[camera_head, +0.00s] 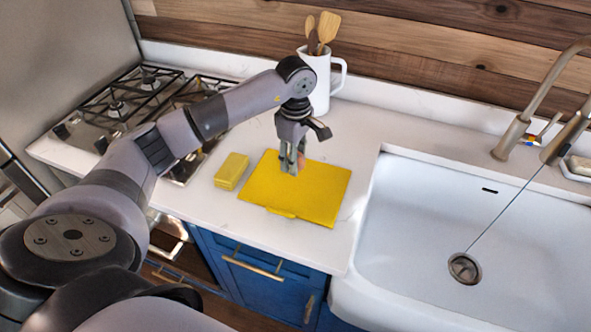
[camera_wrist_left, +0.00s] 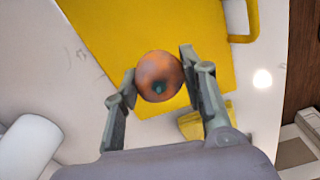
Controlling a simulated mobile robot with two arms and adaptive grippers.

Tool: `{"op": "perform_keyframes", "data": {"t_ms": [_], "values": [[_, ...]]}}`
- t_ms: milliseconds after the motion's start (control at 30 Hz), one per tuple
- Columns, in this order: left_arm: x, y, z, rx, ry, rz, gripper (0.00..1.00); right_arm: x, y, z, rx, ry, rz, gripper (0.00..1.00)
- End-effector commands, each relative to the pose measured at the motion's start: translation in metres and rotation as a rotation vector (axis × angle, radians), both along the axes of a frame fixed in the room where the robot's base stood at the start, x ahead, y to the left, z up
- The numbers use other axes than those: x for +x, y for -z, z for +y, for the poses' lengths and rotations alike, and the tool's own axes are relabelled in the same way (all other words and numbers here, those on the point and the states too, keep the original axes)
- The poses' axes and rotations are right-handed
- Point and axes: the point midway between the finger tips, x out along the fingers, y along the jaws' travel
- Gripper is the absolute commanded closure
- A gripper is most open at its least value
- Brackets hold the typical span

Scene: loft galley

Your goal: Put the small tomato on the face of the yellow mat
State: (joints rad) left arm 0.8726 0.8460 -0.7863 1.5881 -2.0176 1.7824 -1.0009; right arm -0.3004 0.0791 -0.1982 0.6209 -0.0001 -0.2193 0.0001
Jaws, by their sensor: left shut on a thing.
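The small tomato (camera_wrist_left: 160,72) is reddish-orange with a dark stem spot in the left wrist view. My left gripper (camera_head: 291,164) is shut on it, one finger on each side. In the head view the tomato (camera_head: 301,160) is mostly hidden by the fingers. The yellow mat (camera_head: 318,198) lies flat on the white counter, and it also fills the upper middle of the left wrist view (camera_wrist_left: 130,25). The gripper and tomato are over the mat's back part; whether the tomato touches it I cannot tell. My right gripper is not in view.
A yellow block (camera_head: 231,171) lies left of the mat. A white jug (camera_head: 318,80) with wooden utensils stands behind. A gas hob (camera_head: 120,105) is at the left, and a white sink (camera_head: 440,215) with a tap (camera_head: 525,120) is at the right.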

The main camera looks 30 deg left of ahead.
Motion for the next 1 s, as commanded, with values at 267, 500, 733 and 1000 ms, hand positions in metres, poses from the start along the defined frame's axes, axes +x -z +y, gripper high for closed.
{"op": "perform_keyframes", "data": {"t_ms": [267, 500, 733, 1000], "values": [[-0.001, 0.027, -0.001, -0.001, 0.001, 0.003, 0.89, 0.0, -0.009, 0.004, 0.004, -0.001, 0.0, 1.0], [0.0, 0.059, -0.001, -0.001, 0.001, 0.002, 0.89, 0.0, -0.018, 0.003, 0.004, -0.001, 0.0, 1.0], [0.0, 0.062, 0.0, 0.0, 0.002, -0.001, 0.89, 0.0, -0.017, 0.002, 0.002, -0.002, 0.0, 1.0], [0.0, 0.065, 0.0, 0.0, 0.002, 0.0, 0.55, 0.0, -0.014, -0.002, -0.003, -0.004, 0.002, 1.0]]}}
